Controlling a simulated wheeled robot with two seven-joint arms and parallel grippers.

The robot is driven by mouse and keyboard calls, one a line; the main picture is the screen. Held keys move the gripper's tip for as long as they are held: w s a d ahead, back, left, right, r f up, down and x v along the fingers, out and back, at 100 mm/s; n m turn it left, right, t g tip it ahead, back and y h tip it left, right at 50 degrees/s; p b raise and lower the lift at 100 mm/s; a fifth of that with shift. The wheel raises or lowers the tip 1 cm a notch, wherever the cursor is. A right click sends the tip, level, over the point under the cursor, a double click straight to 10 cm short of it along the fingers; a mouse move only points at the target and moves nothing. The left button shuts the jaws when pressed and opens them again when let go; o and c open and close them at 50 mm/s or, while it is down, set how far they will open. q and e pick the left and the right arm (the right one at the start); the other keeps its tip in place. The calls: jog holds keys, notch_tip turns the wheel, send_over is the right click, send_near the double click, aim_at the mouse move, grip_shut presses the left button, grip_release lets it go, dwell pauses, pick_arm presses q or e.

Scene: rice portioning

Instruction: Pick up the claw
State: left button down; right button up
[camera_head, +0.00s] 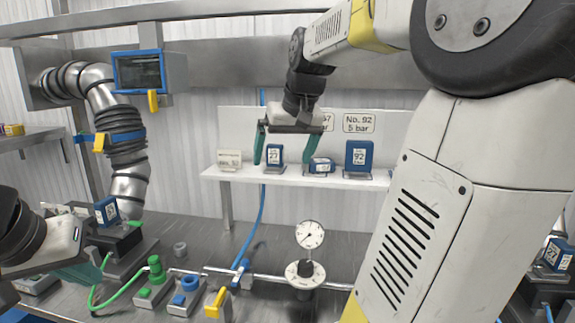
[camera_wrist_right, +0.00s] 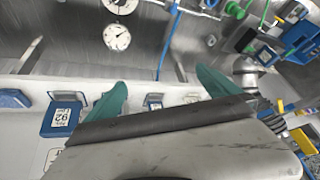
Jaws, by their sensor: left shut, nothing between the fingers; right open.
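I cannot tell for sure which object is the claw. Blue labelled blocks stand on a white shelf (camera_head: 240,175): one marked 27 (camera_head: 273,153), a smaller one (camera_head: 321,165) and one marked 92 (camera_head: 359,155). My right gripper (camera_head: 290,158) is open and empty, with teal fingers pointing down at the shelf; in the picture, the 27 block appears between them. In the right wrist view the fingers (camera_wrist_right: 160,80) are spread wide, and the 92 block (camera_wrist_right: 62,115) shows beside the left one. My left gripper (camera_head: 98,270) is shut and empty, low at the left.
The metal bench (camera_head: 215,235) holds a pressure gauge (camera_head: 309,235), green and blue knobs and a yellow lever (camera_head: 216,302). A blue hose (camera_head: 258,220) hangs below the shelf.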

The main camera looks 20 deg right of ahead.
jog(key=w+d+m, duration=0.1)
jog(key=w+d, duration=0.8)
jog(key=g+h, duration=0.1)
jog(key=h, duration=0.1)
send_near(318, 160)
jog(key=shift+w+d+f+m, duration=0.15)
jog(key=shift+d+f+m, duration=0.2)
jog(key=shift+m, duration=0.05)
jog(key=shift+w+d+f, duration=0.1)
jog(key=shift+w+f, duration=0.05)
jog(key=shift+f, duration=0.2)
jog(key=x, duration=0.7)
jog(key=shift+a+f, duration=0.1)
jog(key=shift+a, duration=0.2)
jog(key=shift+c, duration=0.2)
jog(key=c, duration=1.7)
